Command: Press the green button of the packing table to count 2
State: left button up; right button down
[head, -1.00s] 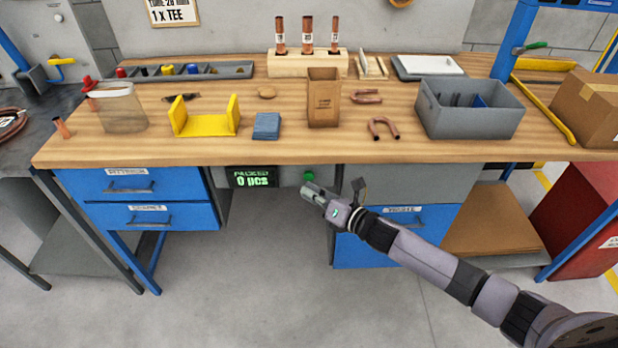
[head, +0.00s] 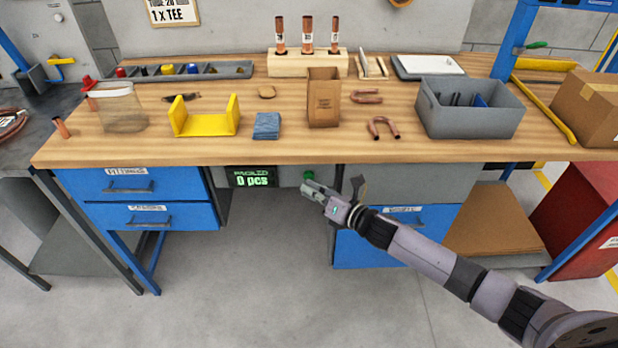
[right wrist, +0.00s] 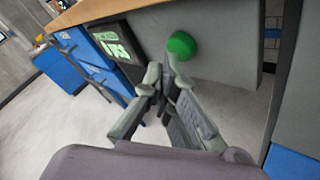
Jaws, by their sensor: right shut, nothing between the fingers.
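The green button (head: 309,175) sits on the grey panel under the front edge of the packing table (head: 240,150). It also shows as a round green knob in the right wrist view (right wrist: 182,45). The counter display (head: 252,177) left of the button reads 0 pcs. My right gripper (head: 306,190) is shut and empty, just below and in front of the button. In the right wrist view its fingertips (right wrist: 160,72) are close to the button's lower left, and I cannot tell whether they touch it. My left gripper is not in view.
Blue drawers (head: 135,187) stand under the table at the left and more blue drawers (head: 390,245) behind my right arm. A grey bin (head: 470,125), a paper bag (head: 323,112) and a yellow holder (head: 205,125) stand on the tabletop. The floor in front is clear.

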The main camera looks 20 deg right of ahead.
jog(key=shift+w+d, duration=0.15)
jog(key=shift+w, duration=0.35)
dwell(0.5)
jog(key=shift+s, duration=0.1)
dwell(0.3)
jog(key=shift+s+a, duration=0.25)
jog(key=shift+s, duration=0.55)
jog(key=shift+s, duration=0.1)
jog(key=s, duration=0.2)
jog(key=s+a+p, duration=0.1)
jog(key=s, duration=0.1)
jog(key=shift+s+a, duration=0.2)
jog(key=shift+s, duration=0.1)
dwell(1.6)
